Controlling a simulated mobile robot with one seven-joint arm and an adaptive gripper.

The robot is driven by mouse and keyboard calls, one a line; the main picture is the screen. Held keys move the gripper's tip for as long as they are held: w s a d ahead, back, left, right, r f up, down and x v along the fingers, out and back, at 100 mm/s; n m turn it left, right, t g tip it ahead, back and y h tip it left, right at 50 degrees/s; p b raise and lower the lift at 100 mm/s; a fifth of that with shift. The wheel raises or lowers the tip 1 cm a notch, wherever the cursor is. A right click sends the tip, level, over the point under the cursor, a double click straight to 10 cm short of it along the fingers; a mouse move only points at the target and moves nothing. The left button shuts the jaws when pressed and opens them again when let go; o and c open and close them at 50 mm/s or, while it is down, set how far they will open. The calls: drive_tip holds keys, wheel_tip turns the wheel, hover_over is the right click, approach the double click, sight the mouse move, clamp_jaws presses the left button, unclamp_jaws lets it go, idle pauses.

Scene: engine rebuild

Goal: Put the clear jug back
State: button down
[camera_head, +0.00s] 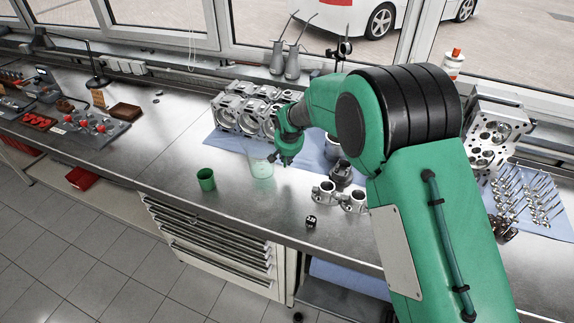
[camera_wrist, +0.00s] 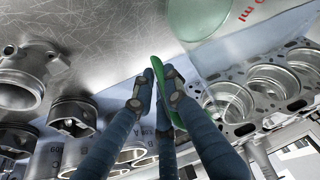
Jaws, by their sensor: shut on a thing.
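The clear jug (camera_head: 261,166) is upright over the front of the blue mat, left of my gripper (camera_head: 284,156). It is see-through with a pale green tint. In the wrist view the clear jug (camera_wrist: 235,25) fills the upper right, with red markings on its wall. My gripper (camera_wrist: 160,98) is shut on its green handle (camera_wrist: 158,72). I cannot tell whether the jug's base touches the bench.
A green cup (camera_head: 206,180) stands to the left on the metal bench (camera_head: 165,150). An engine block (camera_head: 245,112) lies behind the jug. Pistons (camera_head: 340,174) and a small dark block (camera_head: 311,221) are to the right. The bench left of the cup is largely clear.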

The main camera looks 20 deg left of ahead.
drive_tip(key=shift+f, duration=1.6)
drive_tip(key=shift+f+b, duration=0.15)
drive_tip(key=shift+b, duration=0.15)
drive_tip(key=c, duration=1.7)
unclamp_jaws()
drive_tip(key=shift+c, duration=0.2)
drive_tip(key=p+v, duration=0.1)
drive_tip(key=v, duration=1.1)
drive_tip(key=shift+p, duration=0.35)
